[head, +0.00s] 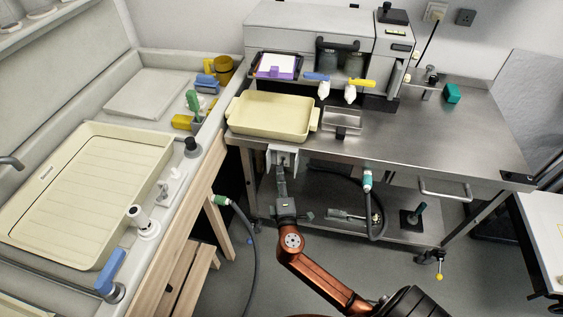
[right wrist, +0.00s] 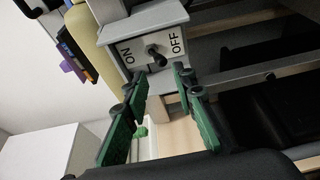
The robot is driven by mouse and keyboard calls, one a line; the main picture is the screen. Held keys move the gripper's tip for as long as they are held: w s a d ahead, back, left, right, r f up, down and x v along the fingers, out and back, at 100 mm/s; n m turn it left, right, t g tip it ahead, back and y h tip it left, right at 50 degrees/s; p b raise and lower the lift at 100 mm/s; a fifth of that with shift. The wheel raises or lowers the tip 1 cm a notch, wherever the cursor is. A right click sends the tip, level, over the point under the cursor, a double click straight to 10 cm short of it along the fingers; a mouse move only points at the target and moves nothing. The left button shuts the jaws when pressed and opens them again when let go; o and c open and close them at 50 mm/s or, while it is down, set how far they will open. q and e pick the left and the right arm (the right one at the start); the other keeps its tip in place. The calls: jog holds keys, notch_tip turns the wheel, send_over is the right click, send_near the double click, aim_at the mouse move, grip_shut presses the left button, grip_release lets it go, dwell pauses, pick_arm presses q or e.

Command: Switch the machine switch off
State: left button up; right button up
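The machine switch is a light grey box (head: 276,153) under the front edge of the steel table. In the right wrist view the switch box (right wrist: 130,22) shows a face marked ON on the left and OFF on the right. A short black lever (right wrist: 159,60) sticks out between the words; I cannot tell for sure which side it is set to. My right gripper (head: 282,174) is just in front of the box. In the wrist view its green fingers (right wrist: 160,80) are apart with nothing between them, their tips close below the lever. My left gripper is not in view.
A cream tray (head: 270,118) stands on the steel table (head: 440,135) above the switch. A grey machine (head: 290,28) is behind it. A sink bench (head: 205,150) lies left. A hose with a teal end (head: 368,180) hangs right of my right gripper.

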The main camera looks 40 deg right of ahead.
jog(key=shift+s+a, duration=1.35)
jog(key=shift+a, duration=0.2)
jog(key=v, duration=1.2)
